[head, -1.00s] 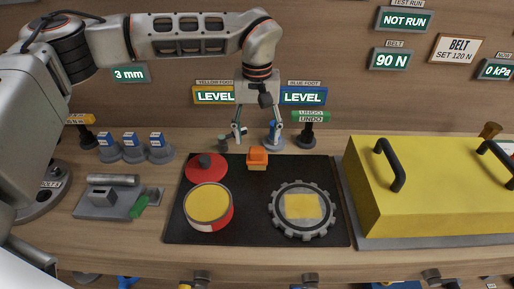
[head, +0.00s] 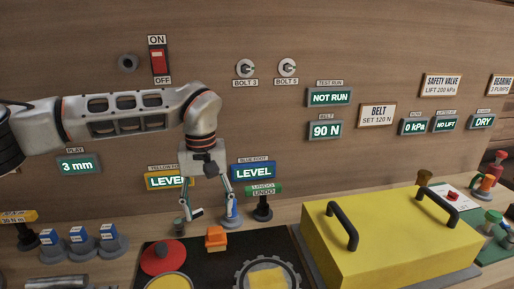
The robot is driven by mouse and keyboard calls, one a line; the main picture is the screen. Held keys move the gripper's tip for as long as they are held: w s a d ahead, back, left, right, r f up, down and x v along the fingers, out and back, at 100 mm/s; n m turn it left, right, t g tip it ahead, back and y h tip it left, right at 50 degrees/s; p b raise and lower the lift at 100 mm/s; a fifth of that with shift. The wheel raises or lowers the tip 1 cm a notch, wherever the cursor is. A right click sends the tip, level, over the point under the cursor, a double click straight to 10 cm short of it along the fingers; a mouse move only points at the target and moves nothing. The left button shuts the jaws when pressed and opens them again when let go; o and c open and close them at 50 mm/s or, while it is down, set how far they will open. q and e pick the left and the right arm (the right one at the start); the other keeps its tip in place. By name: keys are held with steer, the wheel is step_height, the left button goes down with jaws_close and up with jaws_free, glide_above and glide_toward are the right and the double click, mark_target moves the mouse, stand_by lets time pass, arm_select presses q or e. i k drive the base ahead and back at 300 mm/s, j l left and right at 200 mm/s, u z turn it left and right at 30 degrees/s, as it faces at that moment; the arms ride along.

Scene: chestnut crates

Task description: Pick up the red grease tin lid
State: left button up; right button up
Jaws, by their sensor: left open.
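The red grease tin lid (head: 156,262), a round red disc with a dark knob, lies on the black mat (head: 207,262) at the lower left of the head view. A tin with a yellow top (head: 168,283) is just in front of it, cut by the bottom edge. My left gripper (head: 209,215) points down with its fingers spread, up and to the right of the lid and apart from it. It is near the back wall, in front of the yellow foot and blue foot displays. Nothing shows between its fingers. My right gripper is out of view.
An orange block (head: 216,239) and a grey gear ring (head: 241,275) with a yellow square are on the mat. A large yellow cover (head: 385,240) with black handles fills the right. Several blue-labelled pieces (head: 78,238) stand left.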

mark_target(163, 256)
steer(key=k, duration=0.9)
